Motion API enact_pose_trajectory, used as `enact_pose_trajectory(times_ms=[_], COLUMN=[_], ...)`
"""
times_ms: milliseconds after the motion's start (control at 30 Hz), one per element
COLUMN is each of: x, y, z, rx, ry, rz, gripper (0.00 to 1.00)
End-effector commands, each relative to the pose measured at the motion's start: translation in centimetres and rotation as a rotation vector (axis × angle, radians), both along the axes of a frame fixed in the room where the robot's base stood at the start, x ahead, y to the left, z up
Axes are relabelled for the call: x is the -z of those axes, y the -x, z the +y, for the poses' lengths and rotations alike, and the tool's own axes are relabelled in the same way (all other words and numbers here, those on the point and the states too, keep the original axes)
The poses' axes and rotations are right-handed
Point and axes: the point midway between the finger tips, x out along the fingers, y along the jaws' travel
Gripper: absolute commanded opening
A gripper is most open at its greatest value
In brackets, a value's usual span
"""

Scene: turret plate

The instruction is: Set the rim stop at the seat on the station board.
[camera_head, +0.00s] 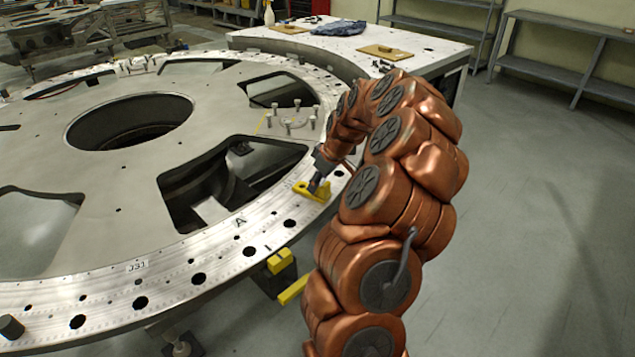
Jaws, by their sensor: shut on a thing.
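A yellow piece, which I take to be the rim stop (311,194), is at the outer rim of the large round turret plate (105,205). My gripper (319,187) reaches down over the rim and is shut on this yellow piece. I cannot tell whether the piece touches the plate or is just above it. A tan board (386,52), which may be the station board, lies on the light table behind the plate. Its seat is too small to make out. My arm hides part of the rim and of the table's front.
Several upright bolts (288,124) stand on the plate near the rim. A yellow block (279,261) sits at the rim's lower edge. The light table (330,42) also holds a second tan board (289,29), a blue cloth (340,27) and small dark items. The floor at right is clear.

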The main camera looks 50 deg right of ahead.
Motion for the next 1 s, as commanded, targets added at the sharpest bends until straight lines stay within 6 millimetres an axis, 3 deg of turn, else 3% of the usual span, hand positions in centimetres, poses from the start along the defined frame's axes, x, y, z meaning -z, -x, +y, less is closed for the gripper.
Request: enact_pose_trajectory(times_ms=[633, 667, 900, 1000], x=[0.14, 0.11, 0.13, 0.14], y=[-0.02, -0.02, -0.01, 0.00], z=[-0.01, -0.01, 0.00, 0.00], rx=[0.000, 0.000, 0.000, 0.000], ry=[0.001, 0.001, 0.000, 0.000], rz=[-0.001, -0.001, 0.000, 0.000], gripper=[0.00, 0.38, 0.63, 0.64])
